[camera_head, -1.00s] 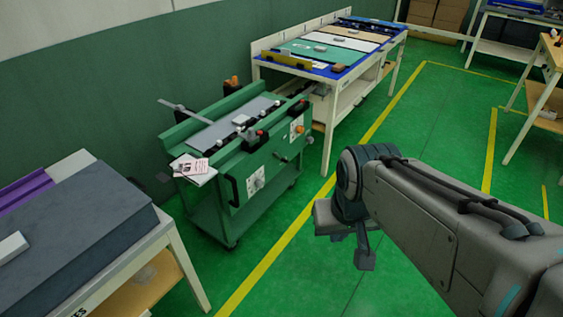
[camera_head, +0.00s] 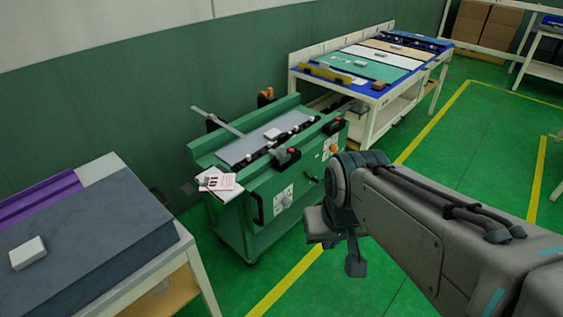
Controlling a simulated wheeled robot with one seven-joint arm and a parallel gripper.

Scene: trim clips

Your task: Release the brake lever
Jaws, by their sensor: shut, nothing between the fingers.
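A green machine on a wheeled cart (camera_head: 262,222) stands left of centre, with a grey top plate (camera_head: 256,142). A long grey bar (camera_head: 217,122) slants up over its far left end. A small dark lever with a knob (camera_head: 310,178) sticks out of its front. Which of these is the brake lever I cannot tell. My gripper (camera_head: 355,265) hangs from my arm right of the cart, apart from it, pointing down. It is shut and empty.
A grey-topped bench (camera_head: 85,245) with a white block (camera_head: 28,252) stands at the left front. A long table (camera_head: 375,68) with coloured panels stands behind the cart. A paper (camera_head: 220,182) lies at the cart's front left corner.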

